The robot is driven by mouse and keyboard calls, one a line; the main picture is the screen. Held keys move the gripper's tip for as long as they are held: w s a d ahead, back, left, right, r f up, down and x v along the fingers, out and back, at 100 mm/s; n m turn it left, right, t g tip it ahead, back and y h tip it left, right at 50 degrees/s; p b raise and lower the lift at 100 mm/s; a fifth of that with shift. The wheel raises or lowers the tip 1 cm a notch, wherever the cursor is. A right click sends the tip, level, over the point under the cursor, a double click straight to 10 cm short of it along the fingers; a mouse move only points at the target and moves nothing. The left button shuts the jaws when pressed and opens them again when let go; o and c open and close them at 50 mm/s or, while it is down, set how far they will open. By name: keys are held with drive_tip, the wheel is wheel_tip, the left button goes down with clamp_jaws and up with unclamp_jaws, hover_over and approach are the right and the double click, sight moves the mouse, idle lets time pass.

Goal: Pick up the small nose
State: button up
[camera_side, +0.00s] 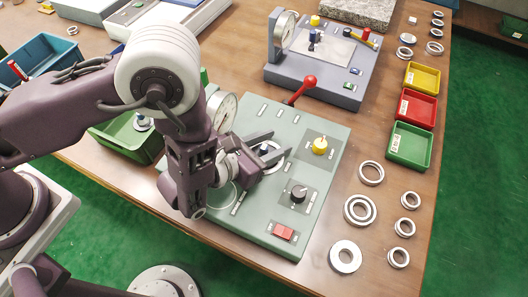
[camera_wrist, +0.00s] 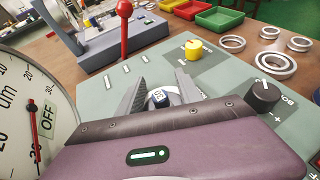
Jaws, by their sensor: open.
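A small nose piece with a dark blue, marked top (camera_wrist: 160,97) stands on a pale round seat in the grey-green panel (camera_side: 318,205). It also shows in the side view (camera_side: 265,150), partly hidden by my fingers. My gripper (camera_side: 277,147) is open, with one finger on each side of the piece. In the wrist view, my gripper (camera_wrist: 161,80) has its fingers around it with gaps visible, and its lower part is hidden by my gripper body. A similar blue-and-white piece (camera_side: 143,122) lies in a green bin (camera_side: 119,140) at the left.
A yellow knob (camera_side: 319,145), black knob (camera_side: 298,191) and red switch (camera_side: 283,232) are on the panel. Several metal rings lie on the table at right, near small coloured trays.

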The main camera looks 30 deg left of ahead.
clamp_jaws()
drive_tip(key=shift+w, duration=0.1)
idle(1.3)
